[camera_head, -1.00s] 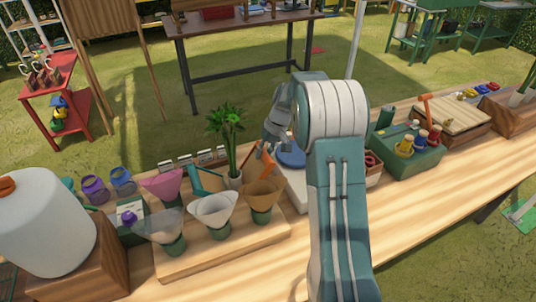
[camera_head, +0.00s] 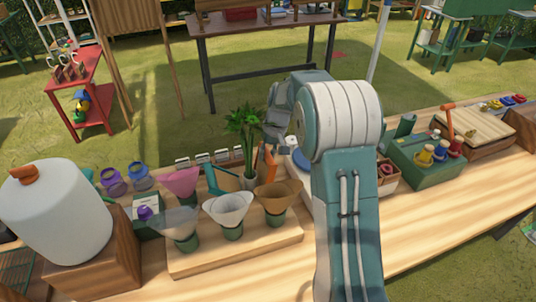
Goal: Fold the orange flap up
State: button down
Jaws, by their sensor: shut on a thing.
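An orange piece, seemingly the orange flap (camera_head: 269,163), stands nearly upright behind the brown paper cone, just right of the green plant. My arm bends over from the right, and its grey wrist comes down just above the flap. My gripper (camera_head: 268,148) is small and partly hidden here; it is shut on the orange flap at its upper part. The lower edge of the flap is hidden behind the brown cone (camera_head: 279,196).
A wooden board (camera_head: 237,252) holds several cones in green cups. The leafy plant (camera_head: 243,130) stands close to my wrist. A white jug (camera_head: 58,213) is at left, a green box (camera_head: 427,164) at right. The front of the table is mostly clear.

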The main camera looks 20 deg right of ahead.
jog(key=shift+c, duration=2.2)
grip_release()
jog(key=shift+a, duration=0.15)
jog(key=shift+r, duration=0.15)
jog(key=v, duration=1.1)
jog(key=shift+r, duration=0.3)
